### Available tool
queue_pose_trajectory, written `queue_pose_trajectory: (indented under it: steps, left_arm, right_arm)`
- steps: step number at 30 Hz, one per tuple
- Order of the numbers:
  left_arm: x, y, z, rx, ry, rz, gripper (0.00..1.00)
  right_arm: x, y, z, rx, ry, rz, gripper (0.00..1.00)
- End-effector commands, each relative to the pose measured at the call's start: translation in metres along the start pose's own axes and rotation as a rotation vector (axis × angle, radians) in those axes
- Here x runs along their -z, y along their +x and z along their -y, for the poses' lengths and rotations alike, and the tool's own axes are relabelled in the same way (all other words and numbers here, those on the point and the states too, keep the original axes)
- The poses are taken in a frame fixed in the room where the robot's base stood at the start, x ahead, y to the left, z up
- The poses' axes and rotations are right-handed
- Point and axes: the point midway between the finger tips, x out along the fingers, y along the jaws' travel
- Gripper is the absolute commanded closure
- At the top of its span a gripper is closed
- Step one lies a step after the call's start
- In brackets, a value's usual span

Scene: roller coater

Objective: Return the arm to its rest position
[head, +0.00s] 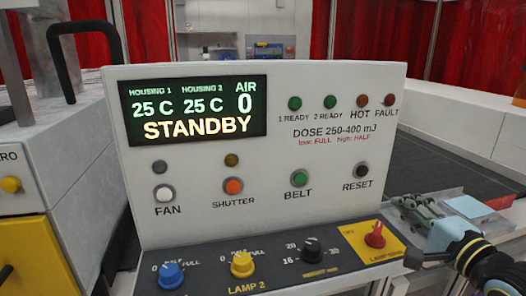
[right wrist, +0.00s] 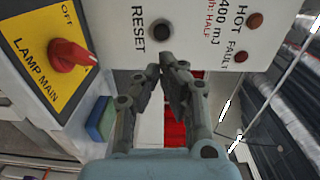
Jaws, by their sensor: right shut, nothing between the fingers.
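My right gripper (head: 402,207) is in the lower right of the head view, in front of the control panel's right side. Its fingers are shut and empty. In the right wrist view the right gripper (right wrist: 163,66) has its fingertips just below the black RESET button (right wrist: 161,31) in the picture, with a gap between. The white control panel (head: 320,230) shows STANDBY on its display (head: 196,111). The RESET button (head: 361,171) also shows in the head view. My left gripper is not in view.
The red LAMP MAIN knob (head: 375,235) sticks out on its yellow plate close to the right gripper. Blue (head: 171,275), yellow (head: 242,264) and black (head: 311,248) knobs line the lower ledge. A dark belt surface (head: 440,150) lies behind the panel at right.

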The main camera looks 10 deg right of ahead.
Motion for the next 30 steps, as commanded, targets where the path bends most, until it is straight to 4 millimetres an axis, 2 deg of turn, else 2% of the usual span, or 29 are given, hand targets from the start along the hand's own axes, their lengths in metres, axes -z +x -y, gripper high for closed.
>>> queue_pose_trajectory:
  steps: [2, 5, 9, 15, 27, 30]
  left_arm:
    - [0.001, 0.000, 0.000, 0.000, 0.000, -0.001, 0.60]
    - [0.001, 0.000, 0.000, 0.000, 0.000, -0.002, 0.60]
    - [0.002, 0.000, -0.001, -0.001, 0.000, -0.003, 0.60]
    - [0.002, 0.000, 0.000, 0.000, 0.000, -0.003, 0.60]
    - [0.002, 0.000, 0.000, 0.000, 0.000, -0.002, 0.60]
    - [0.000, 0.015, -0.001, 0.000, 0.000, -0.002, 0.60]
  right_arm:
    - [-0.013, -0.007, -0.011, -0.073, -0.088, 0.007, 1.00]
    - [-0.037, -0.028, -0.032, -0.240, -0.308, 0.045, 1.00]
    - [-0.069, -0.080, -0.060, -0.520, -0.698, 0.190, 1.00]
    - [-0.088, -0.150, -0.074, -0.768, -1.056, 0.441, 1.00]
    - [-0.104, -0.264, -0.066, -1.003, -1.395, 0.929, 1.00]
    - [-0.102, -0.253, -0.110, -1.013, -1.388, 0.930, 1.00]
